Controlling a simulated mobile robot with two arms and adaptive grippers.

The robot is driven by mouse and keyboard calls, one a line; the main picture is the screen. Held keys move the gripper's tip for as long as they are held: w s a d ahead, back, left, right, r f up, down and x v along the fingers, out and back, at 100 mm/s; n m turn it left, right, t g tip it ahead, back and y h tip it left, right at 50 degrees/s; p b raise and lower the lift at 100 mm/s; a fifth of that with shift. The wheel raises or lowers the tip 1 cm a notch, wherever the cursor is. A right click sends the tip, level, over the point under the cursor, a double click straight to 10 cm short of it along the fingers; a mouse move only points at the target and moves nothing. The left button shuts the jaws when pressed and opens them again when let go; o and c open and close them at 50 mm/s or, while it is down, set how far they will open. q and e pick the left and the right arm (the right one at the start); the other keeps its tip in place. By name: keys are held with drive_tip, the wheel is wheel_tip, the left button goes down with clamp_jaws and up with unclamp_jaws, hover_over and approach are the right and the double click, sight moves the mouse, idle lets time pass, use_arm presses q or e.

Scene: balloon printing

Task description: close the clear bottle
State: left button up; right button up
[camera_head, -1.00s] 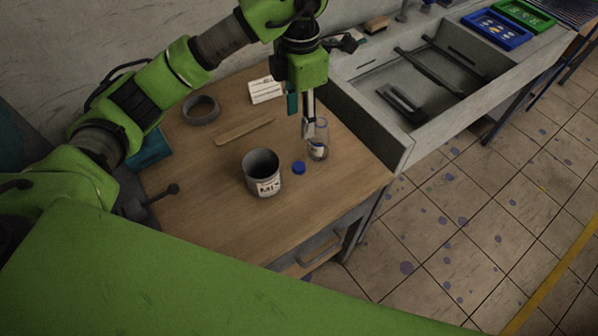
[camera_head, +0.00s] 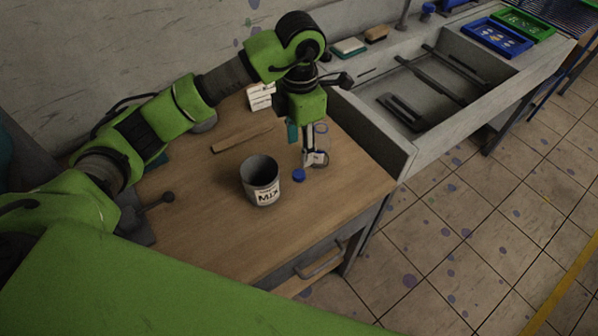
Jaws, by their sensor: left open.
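The clear bottle (camera_head: 322,144) stands upright on the wooden table near its right edge, partly hidden by my left gripper. Its mouth is uncovered. The blue cap (camera_head: 299,175) lies on the table just left of and nearer than the bottle. My left gripper (camera_head: 309,159) points down, open, just beside the bottle and above the cap; whether it touches the bottle cannot be told. My right gripper is not in view.
A grey cup marked MIX (camera_head: 261,184) stands left of the cap. A wooden stick (camera_head: 241,138) and a white labelled box (camera_head: 261,96) lie farther back. A grey sink (camera_head: 437,80) adjoins the table on the right. The table front (camera_head: 225,235) is clear.

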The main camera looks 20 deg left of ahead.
use_arm(q)
hover_over(299, 173)
wheel_tip(299, 173, down, 5)
drive_tip(key=shift+s+d+r+p, duration=0.1)
drive_tip(key=shift+s+d+p, duration=0.05)
drive_tip(key=shift+p, duration=0.2)
drive_tip(key=shift+f+p, duration=0.35)
drive_tip(key=shift+p, duration=0.05)
wheel_tip(299, 173, down, 4)
drive_tip(key=shift+r+p, duration=0.2)
drive_tip(key=shift+p, duration=0.65)
drive_tip(key=shift+f, duration=0.5)
drive_tip(key=c, duration=0.8)
